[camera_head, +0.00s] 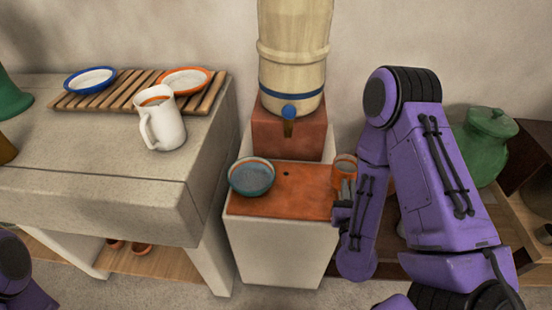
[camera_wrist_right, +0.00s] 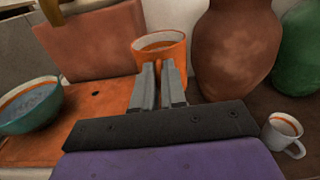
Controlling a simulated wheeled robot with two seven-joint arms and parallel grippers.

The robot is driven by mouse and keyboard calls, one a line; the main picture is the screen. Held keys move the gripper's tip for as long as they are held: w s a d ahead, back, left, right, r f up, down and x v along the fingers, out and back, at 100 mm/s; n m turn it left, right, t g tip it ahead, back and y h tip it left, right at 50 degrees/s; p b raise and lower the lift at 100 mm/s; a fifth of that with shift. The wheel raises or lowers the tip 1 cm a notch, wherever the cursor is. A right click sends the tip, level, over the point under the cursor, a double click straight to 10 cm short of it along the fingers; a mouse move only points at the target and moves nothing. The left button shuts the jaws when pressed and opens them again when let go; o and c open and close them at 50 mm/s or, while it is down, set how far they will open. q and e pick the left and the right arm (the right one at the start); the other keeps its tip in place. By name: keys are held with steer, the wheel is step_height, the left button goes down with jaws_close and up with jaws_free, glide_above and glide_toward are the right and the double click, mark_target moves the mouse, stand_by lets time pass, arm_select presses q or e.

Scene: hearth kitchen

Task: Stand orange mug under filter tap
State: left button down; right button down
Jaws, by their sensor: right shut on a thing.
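The orange mug (camera_head: 345,163) is near the right edge of the orange tiled stand top (camera_head: 300,200), right of the tap. My right gripper (camera_head: 345,187) is shut on it; in the right wrist view the two grey fingers (camera_wrist_right: 159,75) meet the mug (camera_wrist_right: 172,60) on its near side. The mug looks upright; I cannot tell whether it touches the tile. The filter tap (camera_head: 289,113), with a blue knob and dark spout, is on the pale filter (camera_head: 293,50) above a reddish block. Only part of my left arm shows, at lower left; its gripper is out of view.
A teal bowl (camera_head: 252,182) sits on the tile's left side, left of the spout. A white mug (camera_head: 165,128) and a slatted rack (camera_head: 120,98) with two dishes are on the left counter. A brown jar (camera_wrist_right: 235,50) and green pot (camera_head: 488,130) stand right.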

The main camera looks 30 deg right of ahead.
steer(key=w+a+b, duration=0.1)
steer(key=b, duration=0.1)
steer(key=w+a+b, duration=0.3)
steer(key=w+b, duration=0.1)
steer(key=b, duration=0.1)
steer(key=shift+w+a+f, duration=0.1)
steer(key=shift+a+f, duration=0.3)
steer(key=w+a, duration=0.2)
steer(key=w+a+f+p, duration=0.1)
steer(key=w+a, duration=0.1)
steer(key=w, duration=0.1)
steer(key=w+a+f, duration=0.1)
steer(key=w+a, duration=0.2)
steer(key=shift+f, duration=0.25)
steer(key=shift+d, duration=0.1)
